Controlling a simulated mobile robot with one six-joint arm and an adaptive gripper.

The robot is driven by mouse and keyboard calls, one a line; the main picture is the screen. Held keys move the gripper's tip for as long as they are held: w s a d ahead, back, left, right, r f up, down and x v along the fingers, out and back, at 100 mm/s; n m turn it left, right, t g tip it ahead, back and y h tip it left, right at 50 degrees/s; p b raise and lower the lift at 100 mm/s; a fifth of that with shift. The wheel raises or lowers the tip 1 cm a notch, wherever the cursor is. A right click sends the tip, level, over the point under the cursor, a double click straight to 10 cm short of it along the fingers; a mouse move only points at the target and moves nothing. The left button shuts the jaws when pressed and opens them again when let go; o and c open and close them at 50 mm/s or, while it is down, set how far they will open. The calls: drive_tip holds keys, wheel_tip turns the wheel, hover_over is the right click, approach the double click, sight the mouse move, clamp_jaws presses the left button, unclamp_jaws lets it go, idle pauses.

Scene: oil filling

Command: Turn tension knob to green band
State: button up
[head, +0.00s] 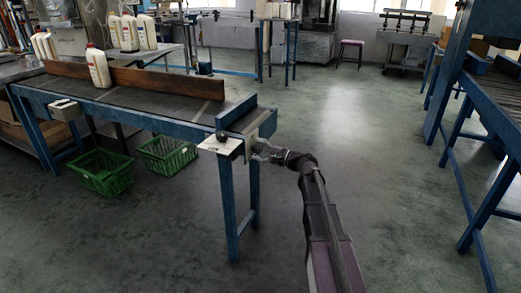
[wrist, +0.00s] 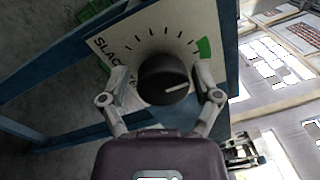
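The tension knob (wrist: 163,80) is a round black dial on a cream scale plate (wrist: 153,37). Its white pointer line points right and slightly up in the wrist view. The green band (wrist: 204,48) lies at the upper right end of the tick marks, apart from the pointer's direction. The word "SLACK" shows at the left, partly hidden by a finger. My gripper (wrist: 163,82) is open, one finger on each side of the knob, with small gaps apparent. In the head view my gripper (head: 261,151) is at the conveyor's near end, beside the knob (head: 222,136).
The blue-framed conveyor (head: 150,104) carries a white bottle (head: 98,67) beside a brown guide rail (head: 140,80). Green crates (head: 103,172) sit on the floor beneath. Another blue frame (head: 465,160) stands at the right. The floor between is clear.

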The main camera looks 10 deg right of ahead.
drive_tip(key=shift+w+d, duration=0.1)
drive_tip(key=shift+d, duration=0.05)
drive_tip(key=shift+w+d+f+h, duration=0.1)
drive_tip(key=shift+w+d+h, duration=0.1)
drive_tip(key=shift+h, duration=0.1)
drive_tip(key=w+d+f+t+h, duration=0.2)
drive_tip(key=d+f+h, duration=0.2)
drive_tip(key=d, duration=0.2)
drive_tip(key=s+a+f+n+g+h+p, duration=0.15)
drive_tip(key=s+a+f+n+g, duration=0.25)
drive_tip(key=s, duration=0.4)
drive_tip(key=s+a+f+n+g+h, duration=0.25)
drive_tip(key=s+a+f+g, duration=0.2)
drive_tip(key=s, duration=0.25)
drive_tip(key=s+d+f+n+g+h+p, duration=0.1)
drive_tip(key=s+n+g+h+p, duration=0.15)
drive_tip(key=s, duration=0.55)
drive_tip(key=s+d+f+n+g+h+p, duration=0.15)
drive_tip(key=s+h, duration=0.25)
drive_tip(key=s, duration=0.5)
wheel_tip(320, 180, up, 37)
drive_tip(key=p, duration=3.6)
drive_tip(key=shift+w+n, duration=0.3)
drive_tip(key=shift+n, duration=0.15)
